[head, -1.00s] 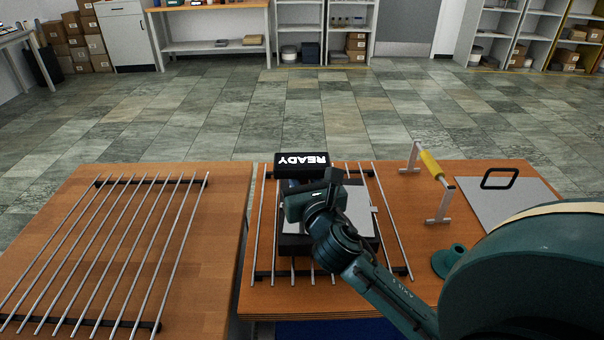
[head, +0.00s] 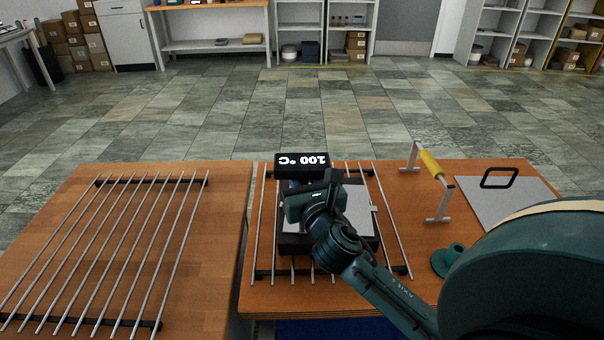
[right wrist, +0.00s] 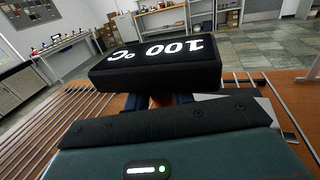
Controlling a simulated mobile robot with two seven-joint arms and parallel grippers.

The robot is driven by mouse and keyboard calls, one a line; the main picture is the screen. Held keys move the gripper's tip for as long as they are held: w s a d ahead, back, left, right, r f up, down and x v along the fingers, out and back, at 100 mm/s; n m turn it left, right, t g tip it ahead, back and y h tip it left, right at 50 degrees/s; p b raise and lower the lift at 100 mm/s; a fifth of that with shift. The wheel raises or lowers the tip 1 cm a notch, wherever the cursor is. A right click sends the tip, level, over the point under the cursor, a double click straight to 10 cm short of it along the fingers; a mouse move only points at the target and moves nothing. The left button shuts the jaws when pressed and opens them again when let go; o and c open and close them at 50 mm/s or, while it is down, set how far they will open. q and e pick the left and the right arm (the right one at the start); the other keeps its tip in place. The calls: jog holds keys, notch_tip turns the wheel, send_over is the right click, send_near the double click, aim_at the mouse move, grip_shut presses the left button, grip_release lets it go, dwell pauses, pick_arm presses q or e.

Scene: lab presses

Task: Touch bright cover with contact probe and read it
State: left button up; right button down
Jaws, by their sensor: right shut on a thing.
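The contact probe's black display (head: 302,164) reads "100 °C", upside down in the head view. It also shows large in the right wrist view (right wrist: 158,64). My right gripper (head: 312,196) is shut on the probe, whose handle is mostly hidden by the gripper. The bright cover (head: 358,212) is a pale, light-grey plate on a dark block (head: 296,246), on the right-hand rack. The probe is over the cover's left part; its tip is hidden, so contact cannot be seen. My left gripper is not in view.
A metal-rod rack (head: 95,250) lies empty on the left table. At right stand a yellow-handled bar stand (head: 431,165), a grey plate with a black handle (head: 500,200) and a green conical holder (head: 449,260). A gap separates the two tables.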

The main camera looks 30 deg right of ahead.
aim_at(302, 160)
jog(key=shift+f, duration=0.15)
